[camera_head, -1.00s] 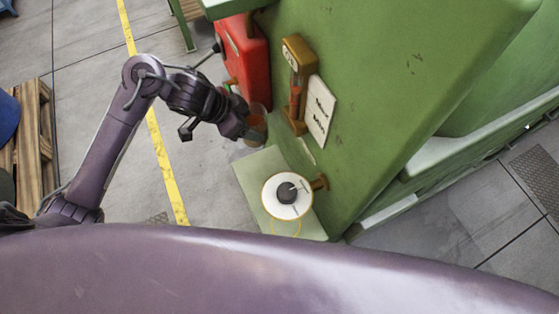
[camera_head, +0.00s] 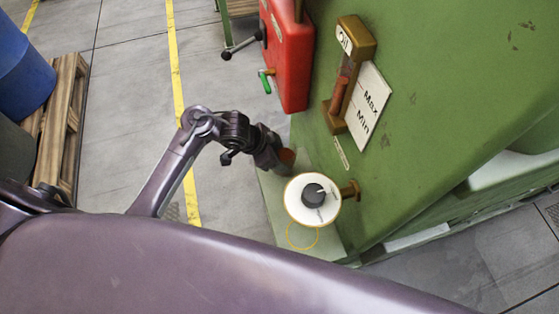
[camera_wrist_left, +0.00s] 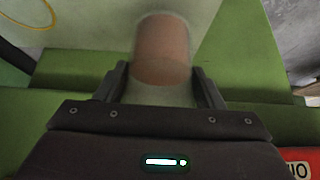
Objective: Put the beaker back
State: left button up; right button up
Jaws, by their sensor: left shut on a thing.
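The beaker (camera_head: 288,157) is clear with reddish-brown liquid. My left gripper (camera_head: 279,160) is shut on it, at the far end of the pale green shelf (camera_head: 276,199). In the left wrist view the beaker (camera_wrist_left: 161,48) sits between the two fingers of the gripper (camera_wrist_left: 160,78), over the pale shelf surface. I cannot tell whether its base touches the shelf. A thin yellow ring (camera_head: 302,248) is marked on the shelf's near part, partly covered by the round white dial. Part of the ring (camera_wrist_left: 32,22) shows in the left wrist view. My right gripper is not in view.
The white dial (camera_head: 298,205) on its brass stem stands out over the shelf, close to the beaker. The green machine wall (camera_head: 430,110) carries a brass oil gauge (camera_head: 356,50) and a red box (camera_head: 287,60). Open floor lies left of the shelf.

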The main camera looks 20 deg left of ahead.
pick_arm(q)
notch_tip(320, 180, down, 2)
jog(key=shift+f, duration=0.45)
jog(key=o, duration=1.1)
jog(key=shift+o, duration=0.2)
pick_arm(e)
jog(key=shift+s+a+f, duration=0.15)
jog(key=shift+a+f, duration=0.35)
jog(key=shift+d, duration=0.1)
pick_arm(q)
jog(key=shift+s+a+r, duration=0.1)
jog(key=shift+a+r, duration=0.05)
jog(key=shift+r, duration=0.35)
jog(key=p+v, duration=0.3)
jog(key=v, duration=0.8)
jog(key=shift+s, duration=0.15)
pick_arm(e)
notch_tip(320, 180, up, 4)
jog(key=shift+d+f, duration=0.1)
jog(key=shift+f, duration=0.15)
